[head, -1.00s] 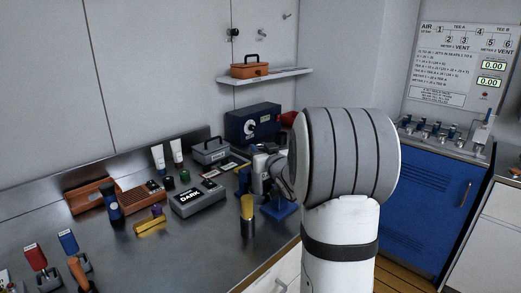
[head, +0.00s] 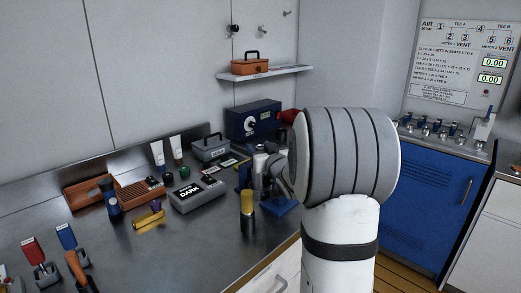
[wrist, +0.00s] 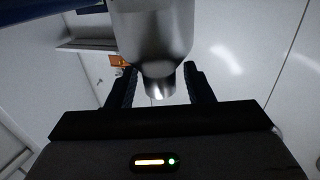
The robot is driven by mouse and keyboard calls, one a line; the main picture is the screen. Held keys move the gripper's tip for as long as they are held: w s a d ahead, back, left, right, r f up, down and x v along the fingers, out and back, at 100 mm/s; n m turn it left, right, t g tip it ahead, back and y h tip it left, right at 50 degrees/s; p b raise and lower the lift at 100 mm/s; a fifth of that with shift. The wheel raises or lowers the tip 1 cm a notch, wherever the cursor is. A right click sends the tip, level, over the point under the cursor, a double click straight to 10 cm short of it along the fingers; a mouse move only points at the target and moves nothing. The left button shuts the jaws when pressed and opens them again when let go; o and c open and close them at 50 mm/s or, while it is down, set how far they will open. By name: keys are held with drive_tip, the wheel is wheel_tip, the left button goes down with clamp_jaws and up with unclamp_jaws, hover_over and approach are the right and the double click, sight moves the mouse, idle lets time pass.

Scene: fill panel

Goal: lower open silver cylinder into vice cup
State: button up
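The silver cylinder (wrist: 152,35) shows large in the wrist view, with a wide body narrowing to a short neck. In the head view, my arm hides most of the gripper; a small silver-grey part (head: 260,163) shows left of my wrist, above the blue vice (head: 281,206). The vice's blue base sits near the bench's right edge. Its cup is not clearly visible, and I cannot tell whether the cylinder touches it.
A dark cylinder with a yellow top (head: 247,213) stands just left of the vice. A grey box marked DARK (head: 197,195), a blue instrument box (head: 252,121) and a grey toolbox (head: 211,149) are on the bench. The bench's front middle (head: 190,255) is clear.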

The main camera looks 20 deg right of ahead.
drive_tip(key=shift+o, duration=0.2)
drive_tip(key=shift+f, duration=0.1)
drive_tip(key=s, duration=0.7)
drive_tip(key=shift+s+a+b, duration=0.15)
drive_tip(key=shift+s+b, duration=0.15)
drive_tip(key=shift+s, duration=0.1)
drive_tip(key=shift+s, duration=0.1)
